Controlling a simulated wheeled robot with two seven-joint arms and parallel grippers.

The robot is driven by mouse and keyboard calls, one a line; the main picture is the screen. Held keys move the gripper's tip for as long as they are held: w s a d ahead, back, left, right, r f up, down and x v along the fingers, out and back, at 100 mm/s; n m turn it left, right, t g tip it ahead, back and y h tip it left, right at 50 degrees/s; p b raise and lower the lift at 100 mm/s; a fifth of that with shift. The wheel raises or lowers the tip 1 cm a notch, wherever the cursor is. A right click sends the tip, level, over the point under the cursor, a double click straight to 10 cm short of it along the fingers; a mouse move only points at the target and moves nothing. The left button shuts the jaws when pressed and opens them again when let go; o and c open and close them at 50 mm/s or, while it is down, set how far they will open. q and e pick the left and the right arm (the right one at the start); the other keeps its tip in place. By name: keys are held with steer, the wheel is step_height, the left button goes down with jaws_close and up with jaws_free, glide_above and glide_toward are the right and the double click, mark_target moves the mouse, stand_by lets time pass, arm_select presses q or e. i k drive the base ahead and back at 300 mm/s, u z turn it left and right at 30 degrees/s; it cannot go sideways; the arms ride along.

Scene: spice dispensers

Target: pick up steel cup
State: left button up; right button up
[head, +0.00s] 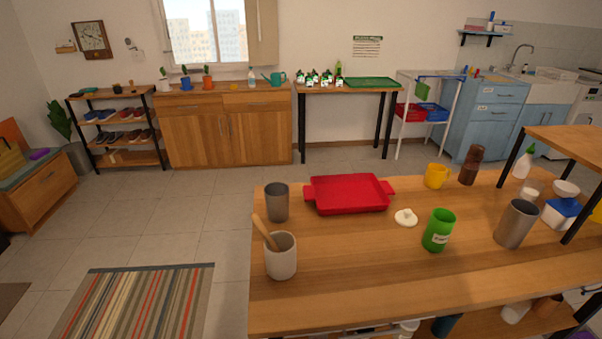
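Two grey metallic-looking cups stand upright on the wooden table (380,285); I cannot tell for sure which one is the steel cup. One tall, lighter grey cup (516,225) is at the right, beside the small raised shelf. The other, a darker grey cup (277,204), is at the left edge, just left of the red tray. Neither of my grippers shows in the head view.
A stone-coloured crock (281,260) with a wooden handle in it stands at the front left. A red tray (348,195), white lid (406,218), green container (438,232), yellow mug (436,176) and brown bottle (470,166) share the table. A raised wooden shelf (570,140) overhangs its right side. The front middle is clear.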

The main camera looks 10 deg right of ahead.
mark_target(520, 214)
steer(key=z, duration=1.7)
